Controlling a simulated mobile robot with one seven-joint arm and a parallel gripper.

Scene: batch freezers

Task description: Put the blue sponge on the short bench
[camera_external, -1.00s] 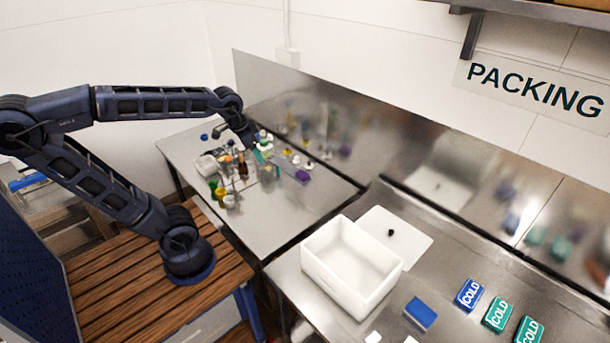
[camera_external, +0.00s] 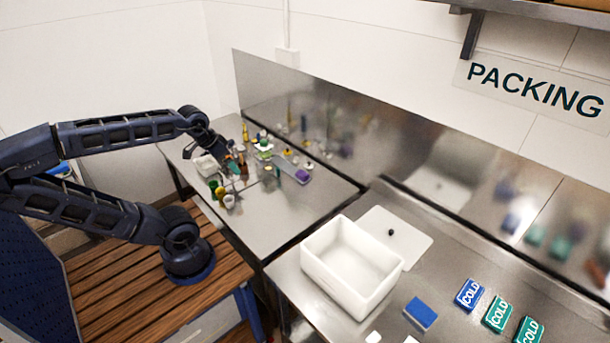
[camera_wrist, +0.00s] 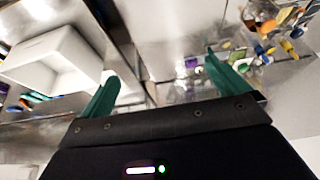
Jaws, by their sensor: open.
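A blue block that looks like the blue sponge (camera_external: 420,313) lies on the right-hand steel bench, in front of the white box. I cannot make it out in the wrist view. The left steel bench (camera_external: 285,222) looks like the shorter one and carries several small bottles and jars. My gripper (camera_external: 234,168) is above the left part of that bench, close to the bottles and far from the blue block. In the wrist view my gripper (camera_wrist: 163,80) has its two teal fingers spread wide with nothing between them.
An open white box (camera_external: 350,268) stands on the right bench (camera_external: 450,270), with its white lid (camera_external: 410,240) behind it. COLD packs (camera_external: 497,314) lie to the right. A grey-purple item (camera_external: 300,172) lies near the bottles. The left bench's front right is clear.

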